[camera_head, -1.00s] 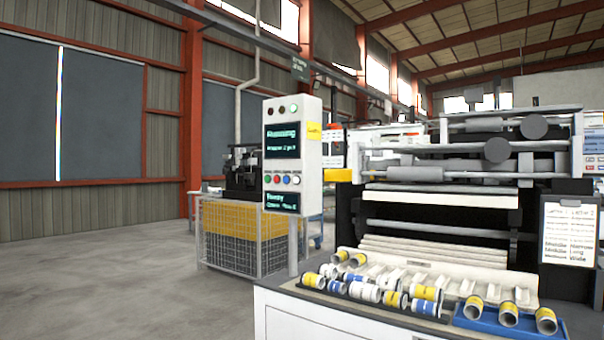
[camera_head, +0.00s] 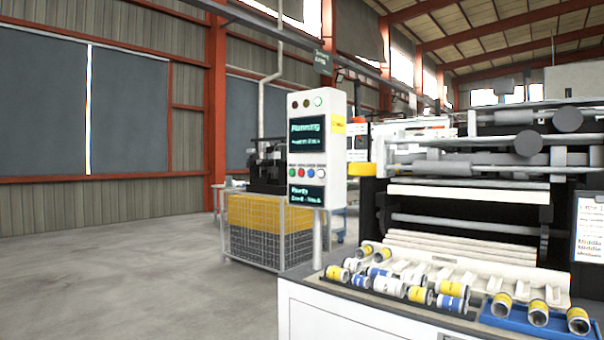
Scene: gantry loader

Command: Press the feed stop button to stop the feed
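A white control panel (camera_head: 335,150) stands on a post in the middle of the head view. Its upper screen (camera_head: 305,131) reads "Running" and its lower screen (camera_head: 305,195) seems to read "Ready". Between them is a row of small buttons: green (camera_head: 292,172), red (camera_head: 302,172), blue (camera_head: 312,173) and a pale one (camera_head: 321,173). The labels above them are too small to read, so I cannot tell which is the feed stop. A lamp (camera_head: 318,101) at the panel's top right is lit. Neither of my grippers is in view.
A white cabinet (camera_head: 350,320) with several yellow, blue and white cylinders stands at the lower right, before a large roller machine (camera_head: 470,190). A blue tray (camera_head: 535,328) holds 3 cylinders. A wire-mesh crate (camera_head: 268,240) stands behind the panel. The floor at left is clear.

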